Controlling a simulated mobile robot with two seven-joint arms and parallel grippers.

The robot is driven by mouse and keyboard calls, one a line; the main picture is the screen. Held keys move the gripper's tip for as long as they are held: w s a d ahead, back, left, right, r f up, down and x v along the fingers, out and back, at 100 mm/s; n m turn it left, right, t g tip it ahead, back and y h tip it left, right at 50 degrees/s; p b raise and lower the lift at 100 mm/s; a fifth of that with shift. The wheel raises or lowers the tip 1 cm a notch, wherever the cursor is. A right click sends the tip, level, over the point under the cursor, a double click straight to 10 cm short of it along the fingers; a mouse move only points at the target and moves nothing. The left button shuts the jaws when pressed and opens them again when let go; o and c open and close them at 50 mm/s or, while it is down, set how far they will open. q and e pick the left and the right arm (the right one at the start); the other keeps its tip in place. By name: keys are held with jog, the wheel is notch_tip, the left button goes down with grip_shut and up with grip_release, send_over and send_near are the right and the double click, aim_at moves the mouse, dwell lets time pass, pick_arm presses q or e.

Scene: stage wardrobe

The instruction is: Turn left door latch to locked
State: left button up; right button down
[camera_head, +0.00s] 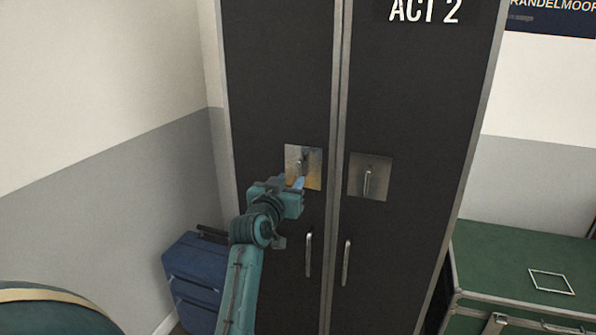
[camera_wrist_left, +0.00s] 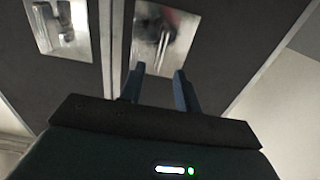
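The left door latch (camera_head: 302,162) is a small grey handle on a square metal plate on the left black wardrobe door. My left gripper (camera_head: 298,183) is just in front of the plate's lower part and covers some of it. In the left wrist view, the latch plate (camera_wrist_left: 181,40) lies beyond the fingertips, with its handle dark and blurred. The two fingers of my left gripper (camera_wrist_left: 157,78) stand apart with nothing between them. I cannot tell whether they touch the latch. The latch's exact angle is unclear. My right gripper is out of view.
The right door latch (camera_head: 367,181) points upright on its own plate. Two vertical door pulls (camera_head: 308,255) (camera_head: 347,263) hang below. A blue case (camera_head: 197,275) stands at the left by the wall, and a green-topped trunk (camera_head: 510,262) at the right.

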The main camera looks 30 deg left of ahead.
aim_at(298, 171)
pick_arm(q)
jog(key=x, duration=0.6)
jog(key=shift+w, duration=0.1)
jog(key=shift+c, duration=0.4)
jog(key=c, duration=0.6)
